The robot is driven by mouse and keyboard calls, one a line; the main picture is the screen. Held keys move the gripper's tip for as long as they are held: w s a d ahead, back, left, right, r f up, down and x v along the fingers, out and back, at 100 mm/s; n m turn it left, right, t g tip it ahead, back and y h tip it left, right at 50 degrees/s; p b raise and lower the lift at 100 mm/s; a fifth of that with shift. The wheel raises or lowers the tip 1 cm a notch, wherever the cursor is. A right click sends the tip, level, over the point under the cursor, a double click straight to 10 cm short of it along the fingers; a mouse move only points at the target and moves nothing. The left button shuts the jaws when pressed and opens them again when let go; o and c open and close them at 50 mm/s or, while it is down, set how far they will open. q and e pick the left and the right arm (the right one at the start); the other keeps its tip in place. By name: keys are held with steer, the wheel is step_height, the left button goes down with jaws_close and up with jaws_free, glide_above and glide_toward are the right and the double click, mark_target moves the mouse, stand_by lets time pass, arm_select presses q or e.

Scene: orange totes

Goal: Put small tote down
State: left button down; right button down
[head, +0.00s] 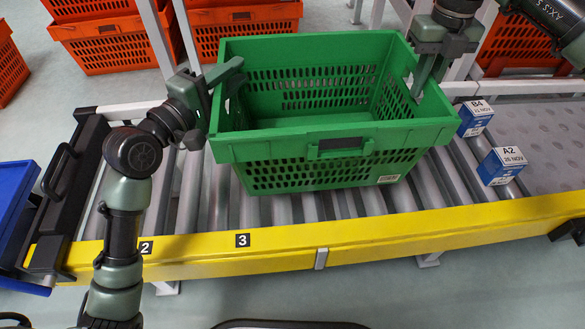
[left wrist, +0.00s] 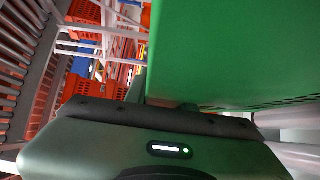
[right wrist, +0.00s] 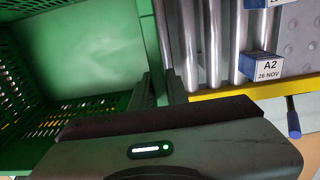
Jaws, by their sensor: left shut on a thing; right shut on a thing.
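The small tote is a green, empty crate (head: 335,146) with perforated walls, at the middle of the head view over the roller conveyor (head: 315,207). I cannot tell whether its base touches the rollers. My left gripper (head: 228,82) is shut on the tote's left end wall near the rim. My right gripper (head: 420,82) is shut on its right end wall. The tote's green wall (left wrist: 235,50) fills the upper right of the left wrist view. The right wrist view shows the tote's inside and floor (right wrist: 90,50). The fingertips are partly hidden by the walls.
Two blue-and-white boxes, labelled B4 (head: 474,118) and A2 (head: 501,166), stand right of the tote. A yellow rail (head: 290,252) runs along the conveyor's front. Orange totes (head: 110,52) stand behind. A blue tote (head: 14,215) is at far left. Rollers left of the tote are clear.

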mark_target(240, 120)
stand_by(0.4)
